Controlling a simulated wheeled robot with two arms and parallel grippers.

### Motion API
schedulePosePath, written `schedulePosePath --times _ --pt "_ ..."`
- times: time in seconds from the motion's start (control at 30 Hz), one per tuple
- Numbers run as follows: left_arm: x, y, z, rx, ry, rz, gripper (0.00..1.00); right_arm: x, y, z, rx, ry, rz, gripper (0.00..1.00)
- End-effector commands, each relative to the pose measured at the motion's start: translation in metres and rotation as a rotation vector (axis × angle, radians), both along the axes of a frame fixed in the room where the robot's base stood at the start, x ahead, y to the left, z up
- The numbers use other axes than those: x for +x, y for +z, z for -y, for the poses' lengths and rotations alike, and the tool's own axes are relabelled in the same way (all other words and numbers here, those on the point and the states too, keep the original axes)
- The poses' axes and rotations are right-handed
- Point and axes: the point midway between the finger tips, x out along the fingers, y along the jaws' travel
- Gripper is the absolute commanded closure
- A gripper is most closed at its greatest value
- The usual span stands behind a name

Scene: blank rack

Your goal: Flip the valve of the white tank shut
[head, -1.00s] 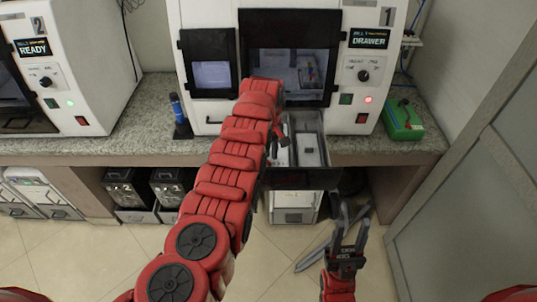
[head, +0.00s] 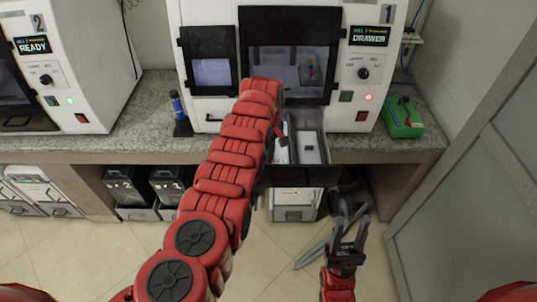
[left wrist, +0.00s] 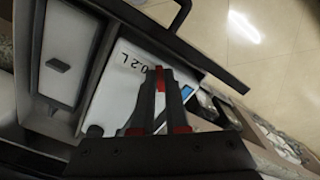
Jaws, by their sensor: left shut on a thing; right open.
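The white tank (left wrist: 122,82), marked "0.2 L", lies in a compartment of the open drawer. My left gripper (left wrist: 162,85) is over the tank, with its dark, red-marked fingers close together. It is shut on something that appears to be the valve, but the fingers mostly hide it. In the head view my left gripper (head: 281,143) reaches down into the left part of the drawer, and the tank is largely hidden there. I cannot tell the valve's position. My right gripper (head: 349,228) is open and empty, low in front of the counter.
The drawer (head: 302,174) juts out from the white machine (head: 212,14). A grey compartment with a dark piece lies beside the tank. A green box (head: 403,121) and a blue bottle (head: 178,107) stand on the counter (head: 90,142). A grey panel (head: 470,190) borders the right side.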

Motion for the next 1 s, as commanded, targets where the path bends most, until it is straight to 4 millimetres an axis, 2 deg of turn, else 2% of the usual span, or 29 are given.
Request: schedulePosePath --times 0.37,1.0 --pt "-0.002 -0.001 -0.003 0.001 -0.161 0.002 1.00 0.000 0.002 0.000 0.000 0.000 0.000 0.55" --pt "-0.004 -0.003 -0.013 0.001 -0.598 0.001 1.00 0.000 -0.038 0.000 0.000 0.000 0.000 0.55"
